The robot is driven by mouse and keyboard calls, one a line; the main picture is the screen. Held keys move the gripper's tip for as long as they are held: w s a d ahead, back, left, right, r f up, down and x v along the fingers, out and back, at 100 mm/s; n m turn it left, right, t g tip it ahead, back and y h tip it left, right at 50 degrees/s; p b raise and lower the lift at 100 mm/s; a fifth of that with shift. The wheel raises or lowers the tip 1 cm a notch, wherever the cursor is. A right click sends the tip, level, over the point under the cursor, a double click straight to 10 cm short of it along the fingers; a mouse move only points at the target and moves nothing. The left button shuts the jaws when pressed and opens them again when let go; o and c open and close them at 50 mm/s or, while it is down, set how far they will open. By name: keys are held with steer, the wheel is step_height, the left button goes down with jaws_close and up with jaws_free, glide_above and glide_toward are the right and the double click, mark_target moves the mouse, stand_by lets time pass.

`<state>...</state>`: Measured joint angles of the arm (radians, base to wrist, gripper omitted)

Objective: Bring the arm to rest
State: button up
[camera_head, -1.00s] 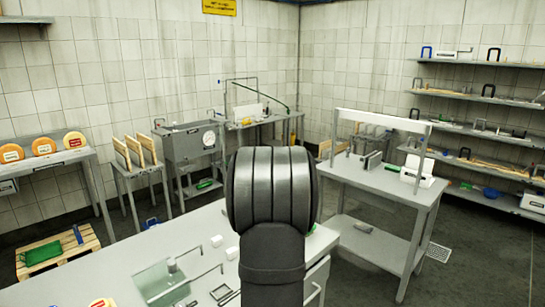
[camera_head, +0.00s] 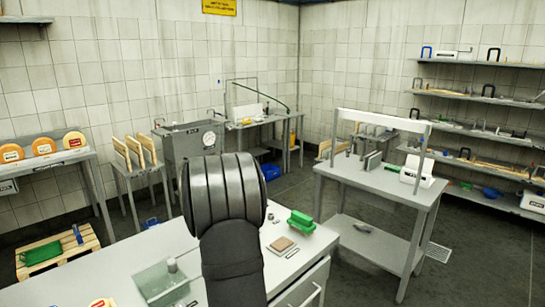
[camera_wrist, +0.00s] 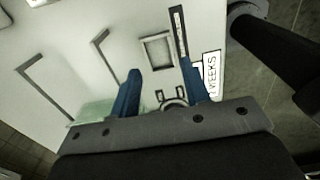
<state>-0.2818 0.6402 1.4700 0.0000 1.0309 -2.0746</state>
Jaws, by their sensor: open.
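My gripper (camera_wrist: 159,70) shows in the wrist view with its two blue fingers apart and nothing seen between them. It is above a white worktop (camera_wrist: 75,55), with a small grey rectangular frame (camera_wrist: 157,50) and a dark strip (camera_wrist: 178,30) beyond the fingertips. A label with black letters (camera_wrist: 211,75) lies by the right finger. In the head view my dark arm link stands over the worktop (camera_head: 110,280) and hides part of it; the gripper does not show there.
A grey table (camera_head: 380,180) stands right. Cheese wheels (camera_head: 43,147) rest on the left stand.

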steer(key=shift+a+f, duration=0.15)
steer(key=shift+f, duration=1.95)
steer(key=r, duration=0.4)
steer(key=shift+d+r, duration=0.2)
steer(key=d+r, duration=0.3)
steer(key=d, duration=0.4)
steer(key=d+r, duration=0.3)
steer(key=d, duration=0.4)
steer(key=shift+w+r, duration=0.4)
steer(key=shift+a, duration=0.1)
